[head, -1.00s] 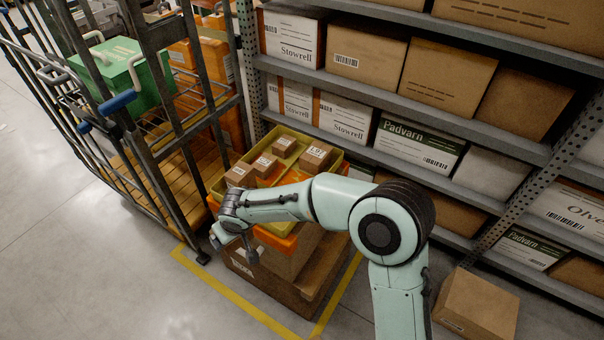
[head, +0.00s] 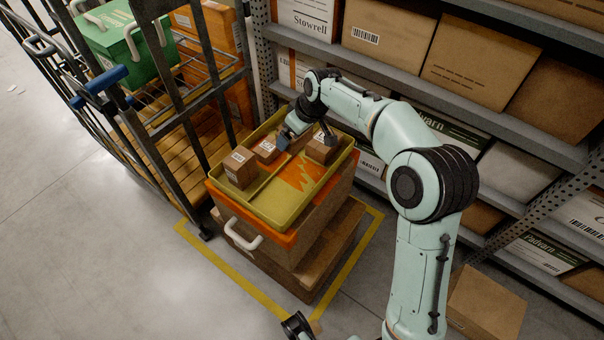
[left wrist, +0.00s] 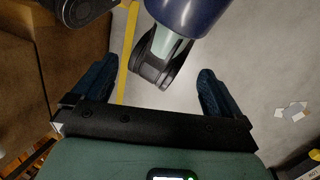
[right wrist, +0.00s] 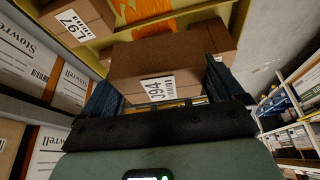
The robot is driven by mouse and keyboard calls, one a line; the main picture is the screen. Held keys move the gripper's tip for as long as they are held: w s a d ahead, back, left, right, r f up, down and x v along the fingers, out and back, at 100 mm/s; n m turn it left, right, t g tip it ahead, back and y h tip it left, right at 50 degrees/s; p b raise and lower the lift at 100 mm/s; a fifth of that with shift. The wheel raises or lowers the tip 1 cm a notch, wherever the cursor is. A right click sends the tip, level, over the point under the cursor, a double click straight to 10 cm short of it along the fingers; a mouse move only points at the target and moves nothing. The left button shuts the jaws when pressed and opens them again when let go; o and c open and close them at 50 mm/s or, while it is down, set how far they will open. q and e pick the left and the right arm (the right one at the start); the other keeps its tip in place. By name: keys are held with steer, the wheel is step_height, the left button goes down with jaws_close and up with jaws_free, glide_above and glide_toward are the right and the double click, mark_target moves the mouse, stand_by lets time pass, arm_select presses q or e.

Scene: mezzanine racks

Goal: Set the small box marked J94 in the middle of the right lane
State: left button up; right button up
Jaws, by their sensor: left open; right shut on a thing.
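The small brown box marked J94 (right wrist: 145,68) is between the fingers of my right gripper (right wrist: 160,90) in the right wrist view, label towards the camera. In the head view my right gripper (head: 305,141) is over the far end of the yellow-green tray (head: 284,221) and hides most of that box; I cannot tell whether it is clear of the tray floor. The right lane (head: 300,178) has an orange flame pattern, bare in its middle and near part. My left gripper (left wrist: 156,88) is open and empty, above the floor.
A box marked L97 (right wrist: 75,22) stands at the right lane's far end. Two small boxes, a near one (head: 240,170) and a farther one (head: 265,150), stand in the left lane. Shelving (head: 460,125) is close behind the tray; a cage trolley (head: 185,150) stands left.

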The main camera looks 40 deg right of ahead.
steer(key=shift+d+r+n, duration=0.4)
steer(key=shift+d+r, duration=0.65)
steer(key=shift+d, duration=0.15)
step_height(320, 180, down, 20)
steer(key=b, duration=0.4)
steer(key=shift+r, duration=0.15)
arm_select(q)
steer(key=w+a+f+t, duration=0.1)
steer(key=w+a+f, duration=0.1)
steer(key=w+f, duration=0.2)
steer(key=shift+w+f+t+y, duration=0.3)
steer(key=shift+w+f+t, duration=0.1)
arm_select(e)
steer(key=o, duration=0.7)
steer(key=shift+b, duration=0.3)
steer(key=shift+c, duration=0.2)
arm_select(q)
steer(key=shift+w+f, duration=0.1)
steer(key=shift+w, duration=0.05)
arm_select(e)
steer(key=shift+o, duration=0.2)
